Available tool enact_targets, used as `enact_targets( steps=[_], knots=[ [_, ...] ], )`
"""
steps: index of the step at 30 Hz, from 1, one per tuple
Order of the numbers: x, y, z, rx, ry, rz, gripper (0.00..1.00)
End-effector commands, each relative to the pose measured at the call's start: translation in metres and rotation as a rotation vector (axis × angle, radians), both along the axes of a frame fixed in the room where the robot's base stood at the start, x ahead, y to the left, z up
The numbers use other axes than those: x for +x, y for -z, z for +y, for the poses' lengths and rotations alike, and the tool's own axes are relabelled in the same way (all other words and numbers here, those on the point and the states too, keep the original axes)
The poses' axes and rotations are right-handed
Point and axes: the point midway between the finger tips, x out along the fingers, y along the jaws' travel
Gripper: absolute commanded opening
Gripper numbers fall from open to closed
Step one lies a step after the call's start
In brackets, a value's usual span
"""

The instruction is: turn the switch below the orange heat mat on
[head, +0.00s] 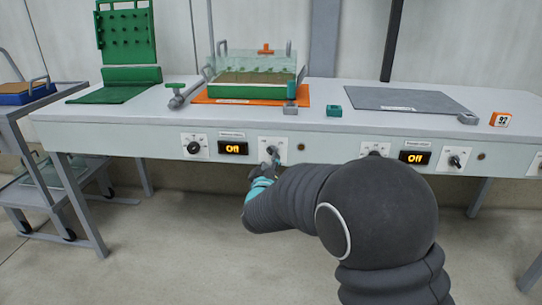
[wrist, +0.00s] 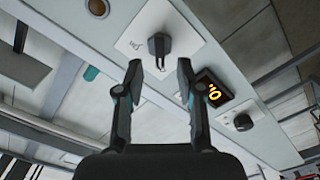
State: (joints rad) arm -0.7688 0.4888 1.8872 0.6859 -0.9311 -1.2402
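The orange heat mat (head: 203,98) lies on the bench under a green tray with a clear cover. On the bench front below it is a white plate with a dark rotary switch (head: 282,147), partly hidden by my gripper (head: 268,164). The display (head: 233,148) left of this switch reads "Off". In the wrist view the switch (wrist: 158,46) stands just ahead of my gripper (wrist: 158,70), whose two fingers are apart with nothing between them. The tips look short of the knob. The lit display (wrist: 213,92) also shows there.
A dial (head: 195,147) sits left of the display. Further right are another dial (head: 374,150), an "Off" display (head: 414,158) and a switch (head: 455,160) below a grey mat (head: 410,101). A cart (head: 40,105) stands left. The floor before the bench is clear.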

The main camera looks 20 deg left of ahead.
Motion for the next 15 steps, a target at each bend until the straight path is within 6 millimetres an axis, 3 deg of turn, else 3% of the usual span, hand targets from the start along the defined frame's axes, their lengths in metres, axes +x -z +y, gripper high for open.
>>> enact_targets(
  steps=[6, 15],
  knots=[
    [0.031, 0.0, 0.007, 0.001, 0.001, 0.0, 0.38],
    [0.045, 0.0, 0.011, 0.0, -0.001, 0.001, 0.38]
  ],
)
